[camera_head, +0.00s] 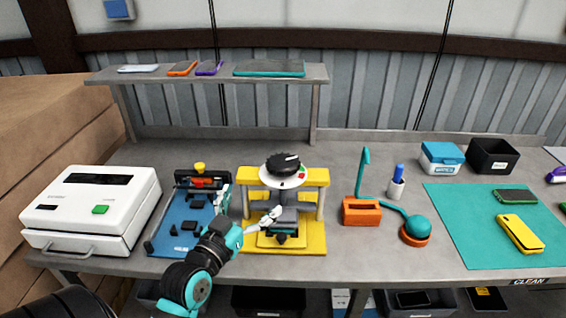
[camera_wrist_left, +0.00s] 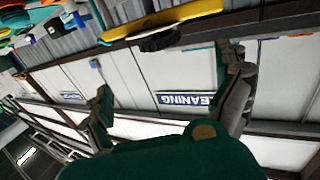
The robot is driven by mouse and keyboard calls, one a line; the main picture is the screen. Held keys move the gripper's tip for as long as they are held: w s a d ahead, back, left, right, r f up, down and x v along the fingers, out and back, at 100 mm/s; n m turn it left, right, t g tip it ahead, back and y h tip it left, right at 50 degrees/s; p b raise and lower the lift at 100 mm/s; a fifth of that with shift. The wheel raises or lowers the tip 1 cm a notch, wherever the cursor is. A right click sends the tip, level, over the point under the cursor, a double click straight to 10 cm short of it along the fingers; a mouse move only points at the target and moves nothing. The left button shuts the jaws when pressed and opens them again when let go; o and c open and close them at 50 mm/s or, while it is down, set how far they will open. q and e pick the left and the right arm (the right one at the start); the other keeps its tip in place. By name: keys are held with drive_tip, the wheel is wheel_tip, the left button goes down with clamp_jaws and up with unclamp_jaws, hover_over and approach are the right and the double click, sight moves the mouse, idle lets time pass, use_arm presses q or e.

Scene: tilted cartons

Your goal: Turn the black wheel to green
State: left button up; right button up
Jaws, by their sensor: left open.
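The black wheel (camera_head: 283,163) sits on a white dial disc (camera_head: 278,182) on top of a yellow press (camera_head: 314,177). The disc has small green and red marks at its right side; which one the wheel points to is too small to tell. My left gripper (camera_head: 246,209) is open and empty, in front of the press and below the wheel, apart from it. In the left wrist view, my open fingers (camera_wrist_left: 168,76) frame empty space, with the black wheel (camera_wrist_left: 158,41) beyond them by the yellow beam. My right gripper is not in view.
A blue tray (camera_head: 172,238) with small parts and a white machine (camera_head: 91,211) stand left of the press. An orange block (camera_head: 362,211) and a teal lamp (camera_head: 415,228) stand to the right. A shelf (camera_head: 215,77) spans behind. The teal mat (camera_head: 463,235) holds phones.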

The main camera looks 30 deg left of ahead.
sight(283, 161)
use_arm(q)
drive_tip(key=w+p, duration=0.1)
drive_tip(key=w, duration=0.4)
drive_tip(key=w+a+p, duration=0.1)
drive_tip(key=w, duration=0.4)
drive_tip(key=w+a+p, duration=0.1)
drive_tip(key=w+p, duration=0.1)
drive_tip(key=w, duration=0.3)
drive_tip(key=shift+w+a, duration=0.2)
drive_tip(key=shift+w, duration=0.15)
drive_tip(key=shift+w+a, duration=0.1)
drive_tip(key=shift+w, duration=0.55)
drive_tip(key=shift+c, duration=0.4)
drive_tip(key=c, duration=1)
